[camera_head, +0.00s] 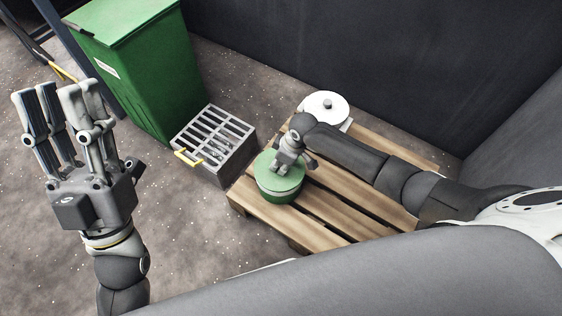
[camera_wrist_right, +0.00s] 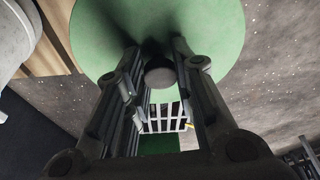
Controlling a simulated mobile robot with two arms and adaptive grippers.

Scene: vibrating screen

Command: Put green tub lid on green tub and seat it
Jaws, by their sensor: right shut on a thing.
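The green tub (camera_head: 277,196) stands on the wooden pallet near its left corner. The green tub lid (camera_head: 262,172) is a round, lighter green disc directly over the tub's top. It also fills the upper part of the right wrist view (camera_wrist_right: 110,25). My right gripper (camera_head: 288,168) points down over it and is shut on its dark round knob (camera_wrist_right: 160,72). The gripper hides part of the lid, and I cannot tell whether the rim is fully seated. My left gripper (camera_head: 55,92) is raised at the left, fingers up and apart, empty.
A white lidded tub (camera_head: 325,107) stands at the pallet's (camera_head: 325,207) back. A grey slotted box (camera_head: 222,140) with a yellow handle is on the floor left of the green tub. A tall green bin (camera_head: 140,75) stands behind it. Dark walls close off the back and right.

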